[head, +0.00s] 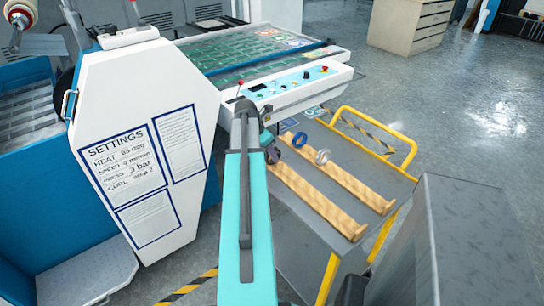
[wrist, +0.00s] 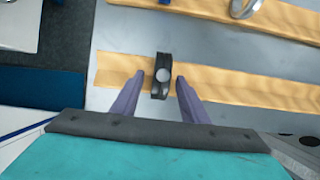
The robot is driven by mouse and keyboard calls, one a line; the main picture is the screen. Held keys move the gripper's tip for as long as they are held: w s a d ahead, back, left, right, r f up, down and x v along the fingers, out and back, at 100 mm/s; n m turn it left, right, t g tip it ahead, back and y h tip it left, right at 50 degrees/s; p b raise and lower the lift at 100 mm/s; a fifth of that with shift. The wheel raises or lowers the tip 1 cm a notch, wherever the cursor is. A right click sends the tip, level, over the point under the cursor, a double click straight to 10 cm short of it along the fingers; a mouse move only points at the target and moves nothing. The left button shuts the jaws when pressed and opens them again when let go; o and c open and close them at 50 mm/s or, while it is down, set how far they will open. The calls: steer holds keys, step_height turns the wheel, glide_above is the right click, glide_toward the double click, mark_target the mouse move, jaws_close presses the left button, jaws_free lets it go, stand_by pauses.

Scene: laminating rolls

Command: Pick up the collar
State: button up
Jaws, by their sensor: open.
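The collar (wrist: 163,88) is a small black piece with a pale round spot on its face. In the wrist view it stands on a wooden rail (wrist: 250,88), near the rail's left end. My gripper (wrist: 160,79) is open, with one purple finger on each side of the collar. A gap shows beside each fingertip, and nothing is held. How far the fingertips are above the rail is hard to tell. In the head view my arm reaches over the left rail's far end, and the collar is mostly hidden there.
A blue ring (head: 300,139) and a silver ring (head: 322,156) stand on the parallel rail (head: 365,192). Both rails lie on a grey cart (head: 300,235) with yellow handles (head: 410,150). The laminating machine (head: 285,88) stands close behind, and a white cabinet (head: 150,80) stands left.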

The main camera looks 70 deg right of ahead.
stand_by(0.5)
jaws_close()
steer(key=shift+r, duration=0.1)
steer(key=shift+r+b, duration=0.5)
steer(key=shift+r, duration=1.15)
steer(key=w+a+r+b, duration=0.1)
steer(key=w+a+b, duration=0.1)
steer(key=a, duration=1.3)
steer(key=shift+w+a+r, duration=0.25)
steer(key=shift+w+a, duration=0.1)
